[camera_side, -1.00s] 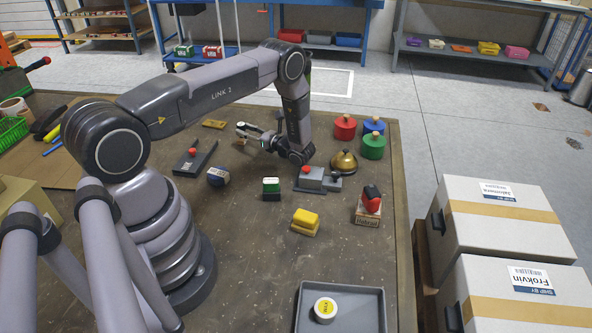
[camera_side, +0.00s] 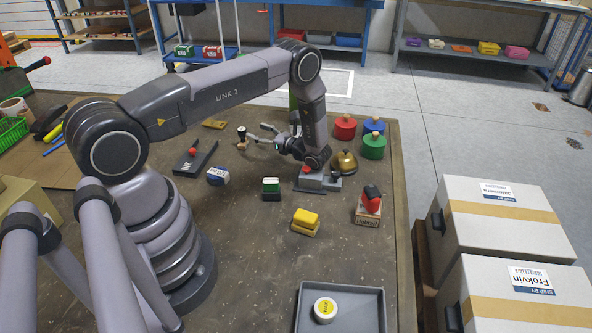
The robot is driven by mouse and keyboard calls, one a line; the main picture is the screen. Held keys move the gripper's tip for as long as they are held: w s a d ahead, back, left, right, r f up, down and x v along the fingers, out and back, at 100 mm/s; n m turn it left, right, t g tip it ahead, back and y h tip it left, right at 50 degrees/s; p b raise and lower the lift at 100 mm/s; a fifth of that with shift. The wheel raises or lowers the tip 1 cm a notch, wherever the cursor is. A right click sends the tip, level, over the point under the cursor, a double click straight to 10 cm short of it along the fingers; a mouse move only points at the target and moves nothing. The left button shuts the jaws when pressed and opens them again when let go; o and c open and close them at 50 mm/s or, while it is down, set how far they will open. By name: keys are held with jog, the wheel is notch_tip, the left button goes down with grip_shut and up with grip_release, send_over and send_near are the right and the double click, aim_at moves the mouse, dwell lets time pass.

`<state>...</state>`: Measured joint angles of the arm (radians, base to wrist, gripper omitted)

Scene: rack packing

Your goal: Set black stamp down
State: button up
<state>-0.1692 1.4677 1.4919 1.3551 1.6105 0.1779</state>
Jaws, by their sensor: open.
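The black stamp (camera_side: 241,137) stands upright on the brown table, near its back, with a dark handle on top and a paler lower part. My gripper (camera_side: 257,133) is just to the right of the stamp, turned sideways with its fingers pointing left toward it. The fingers are spread and hold nothing. A small gap shows between the fingertips and the stamp.
A dark stapler-like tool (camera_side: 195,158) and a blue-white roller (camera_side: 218,176) lie left and in front. A grey device (camera_side: 318,180) and brass bell (camera_side: 344,162) stand near my wrist. Red (camera_side: 345,127), blue (camera_side: 374,125) and green (camera_side: 373,146) round pots are at right.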

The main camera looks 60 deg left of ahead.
jog(key=shift+v, duration=1.15)
jog(key=s+d+r+n+t+h, duration=0.1)
jog(key=s+d+r+n+h, duration=0.15)
jog(key=r, duration=0.55)
jog(key=s+d+r+n+h, duration=0.1)
jog(key=d+r+n+h, duration=0.25)
jog(key=r, duration=0.55)
jog(key=s+d+r+n+t+h, duration=0.1)
jog(key=d+r+n+h, duration=0.15)
jog(key=r, duration=0.55)
jog(key=s+d+r+n+t+h, duration=0.2)
jog(key=s+d+r+t+h, duration=0.2)
jog(key=s+d, duration=0.3)
jog(key=s+d+r+n+t+h, duration=0.3)
jog(key=s+d+r+t, duration=0.3)
jog(key=s+d, duration=0.2)
jog(key=shift+s+r+h, duration=0.3)
jog(key=shift+s+h, duration=0.25)
jog(key=shift+s, duration=0.6)
